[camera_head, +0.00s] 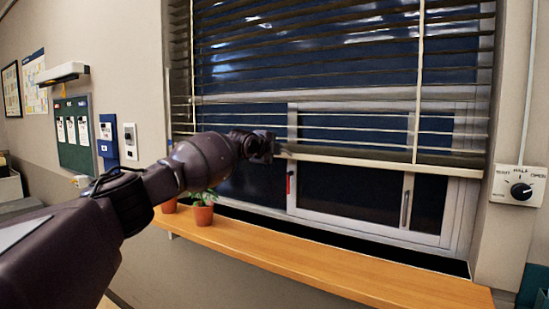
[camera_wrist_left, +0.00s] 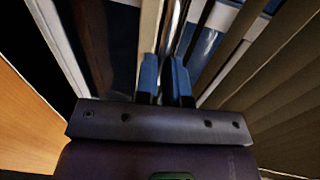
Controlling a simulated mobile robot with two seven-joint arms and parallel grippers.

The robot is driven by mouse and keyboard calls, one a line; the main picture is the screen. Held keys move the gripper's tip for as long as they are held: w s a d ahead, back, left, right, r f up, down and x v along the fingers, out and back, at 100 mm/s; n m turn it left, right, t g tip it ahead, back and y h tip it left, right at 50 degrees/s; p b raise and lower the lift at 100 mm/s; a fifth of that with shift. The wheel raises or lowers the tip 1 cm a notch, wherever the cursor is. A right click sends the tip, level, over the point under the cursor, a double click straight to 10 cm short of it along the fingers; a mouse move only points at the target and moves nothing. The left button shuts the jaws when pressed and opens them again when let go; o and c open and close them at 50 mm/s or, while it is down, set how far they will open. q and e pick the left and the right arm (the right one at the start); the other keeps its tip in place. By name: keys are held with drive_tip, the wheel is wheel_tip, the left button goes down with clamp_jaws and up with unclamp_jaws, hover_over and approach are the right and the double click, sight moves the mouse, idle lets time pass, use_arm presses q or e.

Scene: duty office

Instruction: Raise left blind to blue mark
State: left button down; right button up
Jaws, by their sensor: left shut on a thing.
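The blind (camera_head: 330,55) hangs over the window with its dark slats spread in the upper part and gathered low down. Its pale bottom rail (camera_head: 400,166) runs across the middle of the window. My left gripper (camera_head: 277,148) is shut on the bottom rail near its left part. In the left wrist view, the blue-tipped fingers (camera_wrist_left: 166,80) are close together around a thin edge, with slats on the right. A red mark (camera_head: 289,183) shows on the window frame below the rail. I cannot make out a blue mark; my arm hides part of the left side. My right gripper is out of view.
A wooden sill shelf (camera_head: 330,262) runs below the window, with potted plants (camera_head: 204,208) at its left end under my arm. A dial box (camera_head: 518,186) is on the right wall. A green notice board (camera_head: 73,135) hangs on the left wall.

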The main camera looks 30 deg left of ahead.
use_arm(q)
drive_tip(key=shift+r, duration=0.15)
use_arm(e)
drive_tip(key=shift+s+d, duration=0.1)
use_arm(q)
drive_tip(key=c, duration=1.2)
unclamp_jaws()
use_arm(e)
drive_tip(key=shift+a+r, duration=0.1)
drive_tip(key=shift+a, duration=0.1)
use_arm(q)
drive_tip(key=p+v, duration=0.3)
drive_tip(key=v, duration=0.7)
drive_tip(key=shift+s, duration=0.35)
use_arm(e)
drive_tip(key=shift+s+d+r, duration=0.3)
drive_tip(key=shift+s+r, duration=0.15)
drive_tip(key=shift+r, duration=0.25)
use_arm(q)
drive_tip(key=shift+a, duration=0.15)
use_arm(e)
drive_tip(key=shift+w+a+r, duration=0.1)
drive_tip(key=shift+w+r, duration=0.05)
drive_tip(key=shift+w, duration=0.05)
